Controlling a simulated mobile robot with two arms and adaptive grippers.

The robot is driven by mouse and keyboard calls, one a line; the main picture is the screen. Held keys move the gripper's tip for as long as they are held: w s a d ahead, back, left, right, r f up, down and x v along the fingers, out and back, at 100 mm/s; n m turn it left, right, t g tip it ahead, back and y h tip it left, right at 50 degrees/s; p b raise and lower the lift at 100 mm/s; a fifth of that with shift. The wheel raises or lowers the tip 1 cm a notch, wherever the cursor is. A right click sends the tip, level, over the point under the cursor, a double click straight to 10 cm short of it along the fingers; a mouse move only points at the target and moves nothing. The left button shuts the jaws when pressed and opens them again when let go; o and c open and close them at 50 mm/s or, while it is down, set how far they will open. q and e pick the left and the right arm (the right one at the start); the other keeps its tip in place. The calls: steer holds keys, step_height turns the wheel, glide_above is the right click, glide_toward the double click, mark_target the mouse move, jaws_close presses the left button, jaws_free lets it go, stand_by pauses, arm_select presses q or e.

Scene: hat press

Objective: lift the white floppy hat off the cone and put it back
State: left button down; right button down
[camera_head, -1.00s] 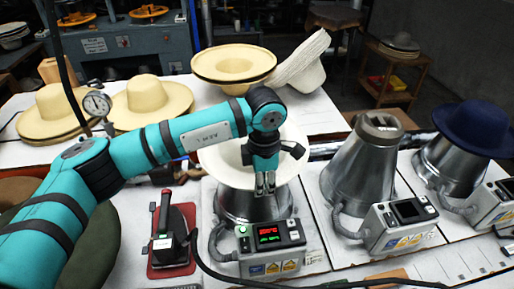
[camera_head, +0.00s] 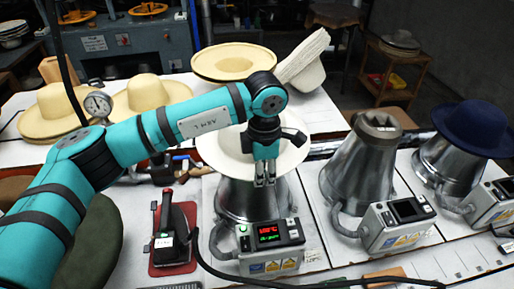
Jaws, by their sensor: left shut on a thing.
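The white floppy hat (camera_head: 222,160) is over the left metal cone (camera_head: 247,203), with its brim around the upper part. My left gripper (camera_head: 265,182) points down and is shut on the front of the hat's brim. My left arm hides much of the hat's crown. More of the cone's side shows below the brim; whether the hat still touches the cone cannot be told. My right gripper is not in view.
A control box (camera_head: 270,247) with a red and green display stands before the cone. A bare cone (camera_head: 362,160) and a cone with a navy hat (camera_head: 474,128) stand to the right. An iron (camera_head: 174,235) sits at left. Straw hats (camera_head: 234,62) lie behind.

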arm_select(q)
steer(key=shift+r+p, duration=0.45)
steer(key=shift+r, duration=1.05)
